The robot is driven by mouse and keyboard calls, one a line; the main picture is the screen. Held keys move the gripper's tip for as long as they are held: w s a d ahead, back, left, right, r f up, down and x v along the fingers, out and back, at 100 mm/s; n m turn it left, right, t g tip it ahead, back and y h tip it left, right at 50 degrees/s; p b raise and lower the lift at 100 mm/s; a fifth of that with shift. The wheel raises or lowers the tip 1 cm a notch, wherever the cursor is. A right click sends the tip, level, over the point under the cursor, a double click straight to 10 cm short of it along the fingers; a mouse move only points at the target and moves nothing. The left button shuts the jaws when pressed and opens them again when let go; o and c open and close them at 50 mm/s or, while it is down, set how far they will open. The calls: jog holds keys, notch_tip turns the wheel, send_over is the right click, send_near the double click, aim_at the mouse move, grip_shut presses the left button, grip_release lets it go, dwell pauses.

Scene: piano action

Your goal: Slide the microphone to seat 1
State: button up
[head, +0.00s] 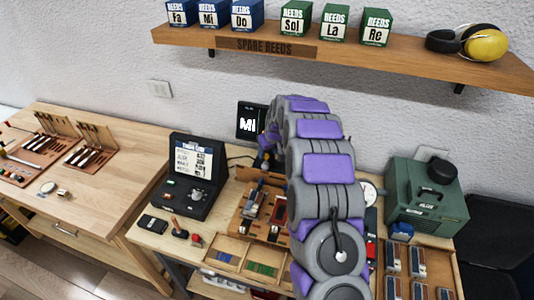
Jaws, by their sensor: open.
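My arm rises through the middle and bends down at its far end. My gripper (264,150) is small and mostly hidden behind the arm, near the dark "Mi" display. A small dark thing shows just under it, too small to tell apart from the fingers. I cannot make out the microphone for certain. A wooden stand (246,212) with metal and red parts sits on the bench below the gripper, partly covered by my arm. No seat number is readable on it.
An open black tuner case (188,183) stands left of the stand. A compartment tray (232,262) lies in front. A green machine (425,195) and a tray of reed plates (432,262) are at the right. A shelf (380,53) with reed boxes hangs above.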

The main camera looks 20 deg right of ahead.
jog(key=p+v, duration=0.1)
jog(key=v, duration=1.3)
jog(key=shift+r, duration=0.3)
jog(key=shift+s+a, duration=0.1)
jog(key=s+a+r+g, duration=0.1)
jog(key=s+a, duration=0.2)
jog(key=s, duration=0.4)
jog(key=s+a+r+g+b, duration=0.1)
jog(key=s+a+r, duration=0.15)
jog(key=s, duration=0.45)
jog(key=s+a+g, duration=0.1)
jog(key=s+a, duration=0.2)
jog(key=s, duration=0.4)
jog(key=s+f+m+g+b, duration=0.1)
jog(key=s, duration=1.3)
jog(key=s+a+f+m+g+h+b, duration=0.1)
jog(key=s+f+g, duration=0.1)
jog(key=s, duration=1.3)
jog(key=shift+s+a+f, duration=0.2)
jog(key=shift+a+f, duration=0.1)
jog(key=shift+a, duration=0.05)
